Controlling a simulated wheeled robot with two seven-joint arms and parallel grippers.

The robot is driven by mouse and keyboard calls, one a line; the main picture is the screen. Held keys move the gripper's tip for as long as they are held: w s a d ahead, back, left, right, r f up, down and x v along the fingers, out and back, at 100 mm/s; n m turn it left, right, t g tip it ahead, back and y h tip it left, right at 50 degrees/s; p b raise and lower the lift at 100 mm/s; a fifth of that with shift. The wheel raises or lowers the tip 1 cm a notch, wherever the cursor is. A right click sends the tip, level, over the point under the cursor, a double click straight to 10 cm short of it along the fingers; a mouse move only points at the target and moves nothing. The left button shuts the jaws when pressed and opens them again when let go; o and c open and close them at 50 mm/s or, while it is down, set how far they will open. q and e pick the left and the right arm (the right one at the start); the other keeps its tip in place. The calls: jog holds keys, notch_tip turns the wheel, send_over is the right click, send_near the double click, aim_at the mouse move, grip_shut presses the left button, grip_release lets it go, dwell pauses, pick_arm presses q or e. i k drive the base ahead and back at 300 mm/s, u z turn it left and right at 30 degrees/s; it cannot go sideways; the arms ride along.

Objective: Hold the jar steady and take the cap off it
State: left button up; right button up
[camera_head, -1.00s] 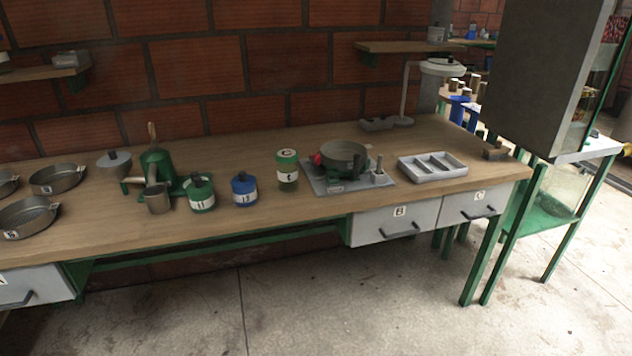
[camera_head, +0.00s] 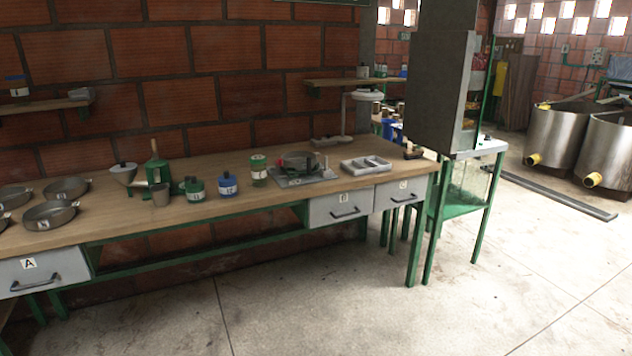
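A jar (camera_head: 259,177) with a green cap (camera_head: 258,161) and a white label stands upright on the wooden workbench (camera_head: 110,218), near its middle. The cap sits on top of the jar. To its left stand a blue canister (camera_head: 228,185) and a green canister (camera_head: 195,190), both lidded and labelled. Neither of my grippers shows in the head view, and nothing touches the jar.
A grey plate with a round device (camera_head: 298,164) stands right of the jar, then a compartment tray (camera_head: 366,166). A green grinder (camera_head: 155,172), metal cup and several round pans (camera_head: 50,214) stand left. Drawers (camera_head: 340,207) face clear concrete floor (camera_head: 330,300).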

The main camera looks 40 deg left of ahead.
aim_at(259, 175)
jog(key=z, duration=0.1)
jog(key=i, duration=1.5)
jog(key=u, duration=0.9)
jog(key=i, duration=1.15)
jog(key=u, duration=1.25)
